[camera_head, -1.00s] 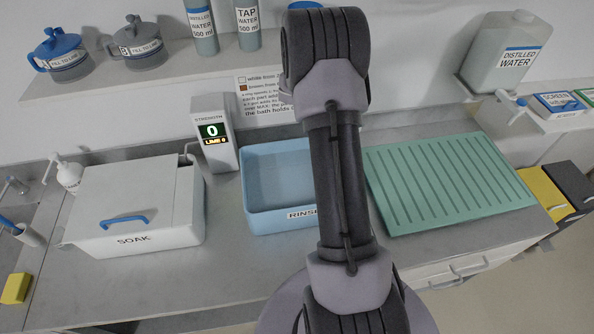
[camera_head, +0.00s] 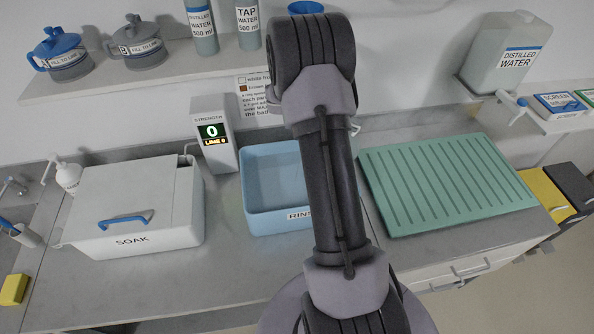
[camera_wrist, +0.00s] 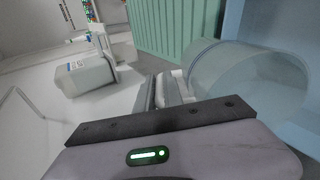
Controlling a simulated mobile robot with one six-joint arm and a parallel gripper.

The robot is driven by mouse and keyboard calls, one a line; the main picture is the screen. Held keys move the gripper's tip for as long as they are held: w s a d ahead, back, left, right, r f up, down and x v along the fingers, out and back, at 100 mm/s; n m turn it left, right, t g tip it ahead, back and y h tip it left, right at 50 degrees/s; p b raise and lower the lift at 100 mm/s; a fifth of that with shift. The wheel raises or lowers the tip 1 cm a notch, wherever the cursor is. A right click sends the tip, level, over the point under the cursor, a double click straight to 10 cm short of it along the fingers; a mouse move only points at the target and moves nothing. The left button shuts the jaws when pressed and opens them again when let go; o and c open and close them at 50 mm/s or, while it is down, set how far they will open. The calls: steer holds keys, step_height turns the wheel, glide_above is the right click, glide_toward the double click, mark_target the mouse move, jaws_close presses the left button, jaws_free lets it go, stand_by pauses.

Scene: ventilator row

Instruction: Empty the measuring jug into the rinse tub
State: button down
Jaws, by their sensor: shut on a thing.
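The measuring jug (camera_wrist: 245,82) is a clear, see-through cylinder in the wrist view, lying across the picture beside my fingers. My gripper (camera_wrist: 170,88) is shut on it, apparently at its handle side. I cannot make out any liquid in the jug. The light blue rinse tub (camera_head: 264,222) stands on the bench in the head view, its right part hidden by my arm. Blue surfaces of the tub (camera_wrist: 290,20) also show behind and beside the jug in the wrist view. My gripper and the jug are hidden behind my arm in the head view.
The white soak bath (camera_head: 150,240) with its lid stands left of the tub, with the strength display (camera_head: 213,135) behind. A green ribbed drainboard (camera_head: 445,185) lies to the right. A distilled water container (camera_head: 505,55) and a shelf of bottles are at the back.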

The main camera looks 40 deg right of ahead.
steer(key=shift+w, duration=0.2)
steer(key=shift+s+a+b, duration=0.1)
steer(key=shift+a+b, duration=0.1)
steer(key=shift+b, duration=0.2)
steer(key=shift+h, duration=0.3)
steer(key=shift+a+r, duration=0.1)
steer(key=shift+b, duration=0.4)
steer(key=shift+a, duration=0.1)
steer(key=shift+w+a+g+h+b, duration=0.15)
steer(key=shift+w+g+h+b, duration=0.1)
steer(key=shift+g+h+b, duration=0.35)
stand_by(0.4)
steer(key=shift+w+a+r+h+b, duration=0.15)
steer(key=shift+w+a+h+b, duration=0.15)
steer(key=shift+a+h+b, duration=0.75)
stand_by(1.6)
steer(key=shift+w+a+g+h+b, duration=0.25)
steer(key=shift+w+a+b, duration=0.15)
steer(key=shift+a, duration=0.25)
steer(key=shift+w+a+g+h+b, duration=0.1)
steer(key=shift+w+a+g+b, duration=0.2)
steer(key=shift+a+b, duration=0.25)
stand_by(1.3)
